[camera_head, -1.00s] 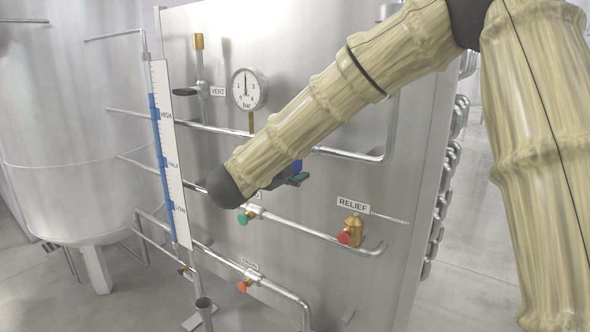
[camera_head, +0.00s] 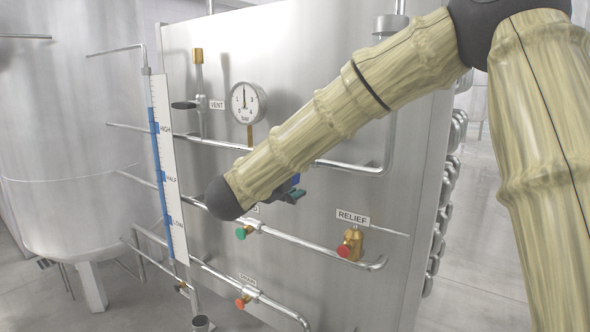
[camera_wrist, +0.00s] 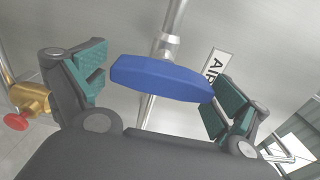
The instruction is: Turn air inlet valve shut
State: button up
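The AIR label (camera_wrist: 214,68) is partly visible in the wrist view beside a blue lever handle (camera_wrist: 160,80) on a metal valve stem and pipe. The handle lies crosswise between the two teal-padded fingers of my gripper (camera_wrist: 157,87). The fingers are spread, with the handle's right end close to the right finger and a gap at the left one. I cannot tell whether the right finger touches it. In the head view, a bit of the blue handle (camera_head: 296,180) and my gripper (camera_head: 291,195) show just below my forearm, which hides most of the valve.
A brass relief valve with a red knob (camera_head: 346,248) sits right of and below my gripper. A green-knobbed valve (camera_head: 242,232) and a red-knobbed drain valve (camera_head: 243,302) are lower on the panel. The pressure gauge (camera_head: 247,102) and vent valve (camera_head: 190,104) are at upper left.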

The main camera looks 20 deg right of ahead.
jog(key=shift+a, duration=0.15)
jog(key=v, duration=1.2)
